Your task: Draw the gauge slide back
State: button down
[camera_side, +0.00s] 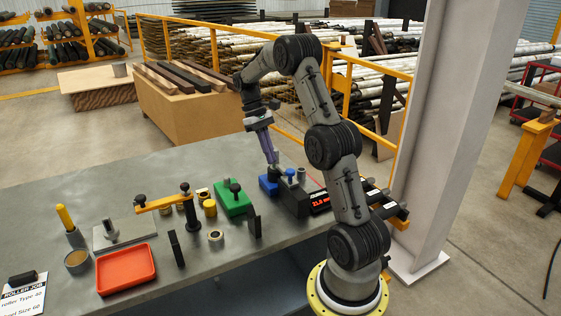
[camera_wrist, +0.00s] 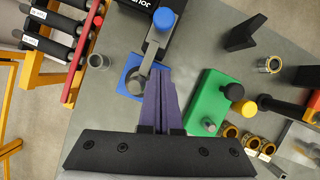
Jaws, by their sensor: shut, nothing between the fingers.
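The gauge is a dark block (camera_side: 293,201) with a red digital display (camera_side: 320,203), at the right end of the bench. Its grey slide (camera_wrist: 153,45) carries a blue knob (camera_wrist: 164,19), which also shows in the side view (camera_side: 290,173). The slide points at a grey round piece in a blue holder (camera_wrist: 130,72); I cannot tell whether they touch. My gripper (camera_wrist: 158,72) has purple fingers, shut and empty. In the side view the fingertips (camera_side: 273,163) are above the blue holder, left of the knob. They partly cover the holder in the wrist view.
A green block (camera_side: 232,203) with a black knob stands left of the gauge. Black upright plates (camera_side: 254,222), rings (camera_side: 215,236), an orange lever (camera_side: 163,201) and a red tray (camera_side: 126,268) stand further left. A rack of black rollers (camera_wrist: 50,45) is beyond the bench edge.

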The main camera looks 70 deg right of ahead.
aim_at(290, 185)
jog(key=shift+s+a+f, duration=0.1)
jog(key=shift+s+a, duration=0.25)
jog(key=shift+s, duration=0.3)
jog(key=shift+s+a+f, duration=0.1)
jog(key=shift+s+a, duration=0.2)
jog(key=shift+s, duration=0.4)
jog(key=shift+s+a+f, duration=0.1)
jog(key=shift+s+a, duration=0.25)
jog(key=shift+s, duration=0.3)
jog(key=shift+s+a, duration=2)
jog(key=w+d+r, duration=0.3)
jog(key=w+r, duration=0.4)
jog(key=r, duration=0.1)
jog(key=shift+w+d+r, duration=0.2)
jog(key=shift+d+r, duration=0.15)
jog(key=shift+d, duration=0.05)
